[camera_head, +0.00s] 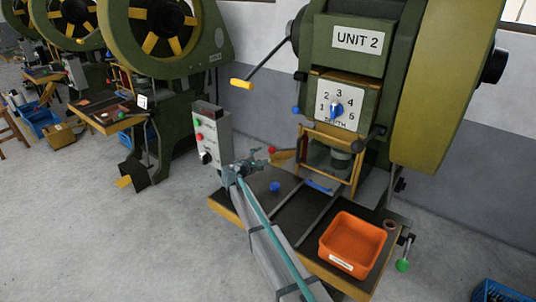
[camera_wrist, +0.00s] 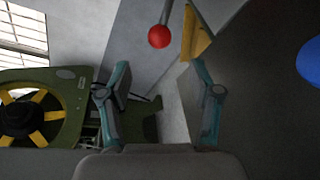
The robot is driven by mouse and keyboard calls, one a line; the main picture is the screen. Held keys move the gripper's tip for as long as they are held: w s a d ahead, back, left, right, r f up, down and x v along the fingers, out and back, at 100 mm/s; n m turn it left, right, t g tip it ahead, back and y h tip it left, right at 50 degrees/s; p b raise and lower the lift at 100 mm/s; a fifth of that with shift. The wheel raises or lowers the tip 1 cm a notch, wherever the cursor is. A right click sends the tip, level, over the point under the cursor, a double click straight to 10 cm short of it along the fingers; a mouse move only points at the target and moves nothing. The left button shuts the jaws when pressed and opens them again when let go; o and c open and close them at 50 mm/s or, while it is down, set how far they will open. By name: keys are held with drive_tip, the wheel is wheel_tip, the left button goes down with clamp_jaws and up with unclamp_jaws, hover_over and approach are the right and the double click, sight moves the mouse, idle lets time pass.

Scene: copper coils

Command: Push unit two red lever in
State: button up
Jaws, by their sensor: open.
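The red lever of unit two ends in a red ball (camera_head: 271,149) at the left of the press opening. In the wrist view the red ball (camera_wrist: 159,36) hangs on a thin grey rod, ahead of the fingers and roughly centred between them. A yellow plate (camera_wrist: 196,36) stands just right of it. My gripper (camera_head: 255,158) is in front of the press, just left of and below the red ball in the head view. In the wrist view my gripper (camera_wrist: 160,82) has its two teal fingers spread wide with nothing between them. The ball appears apart from both fingers.
A control box (camera_head: 212,135) with buttons stands close left of my gripper. A blue ball (camera_head: 275,186) is near the dark bed (camera_head: 258,205). An orange bin (camera_head: 350,243) stands at the bed's right. A yellow-handled lever (camera_head: 241,84) sticks out above. Open floor lies left.

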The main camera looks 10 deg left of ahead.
sight(270, 151)
drive_tip(key=p+x, duration=0.2)
drive_tip(key=x, duration=0.9)
clamp_jaws()
idle(0.3)
